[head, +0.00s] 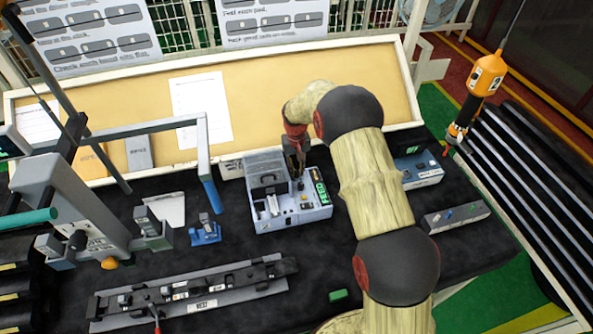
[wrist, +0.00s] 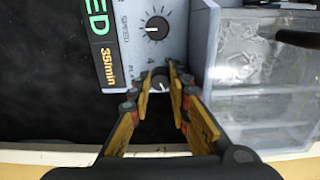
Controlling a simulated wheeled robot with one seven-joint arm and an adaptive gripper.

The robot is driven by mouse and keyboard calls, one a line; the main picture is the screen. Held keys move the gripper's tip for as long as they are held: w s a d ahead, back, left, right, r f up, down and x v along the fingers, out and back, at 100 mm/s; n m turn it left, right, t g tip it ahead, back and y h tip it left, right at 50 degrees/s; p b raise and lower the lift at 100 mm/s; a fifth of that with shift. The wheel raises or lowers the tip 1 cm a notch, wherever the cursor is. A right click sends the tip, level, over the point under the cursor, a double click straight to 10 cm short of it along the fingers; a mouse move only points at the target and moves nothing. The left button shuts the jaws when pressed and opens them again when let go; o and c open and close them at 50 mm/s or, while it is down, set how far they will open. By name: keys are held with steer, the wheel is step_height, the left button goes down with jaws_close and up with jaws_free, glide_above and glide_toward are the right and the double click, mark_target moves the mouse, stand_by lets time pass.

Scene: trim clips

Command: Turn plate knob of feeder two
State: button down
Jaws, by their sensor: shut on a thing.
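My gripper (head: 298,172) reaches down at the back right of a grey feeder (head: 262,227) with a green-lettered display. In the wrist view my gripper (wrist: 161,78) has its two fingertips closed on the sides of a dark knob (wrist: 159,84), beside a partly covered label that seems to begin "PL". The fingers hide much of this knob and its pointer. A second dark knob (wrist: 154,28), marked SPEED, stands apart on the same panel. The display (wrist: 95,42) reads "ED" and "35/min". I cannot read the feeder's number.
A clear-walled bin (wrist: 262,70) is right beside the panel in the wrist view. Another feeder box (head: 418,170) stands right of my arm, with a grey strip box (head: 455,216) near it. A rail fixture (head: 190,293) lies in front.

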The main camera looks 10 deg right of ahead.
mark_target(296, 171)
steer(key=shift+r+n, duration=0.1)
steer(key=shift+n, duration=0.3)
steer(key=c, duration=1.9)
jaws_free()
step_height(296, 171, up, 12)
steer(key=shift+f, duration=0.1)
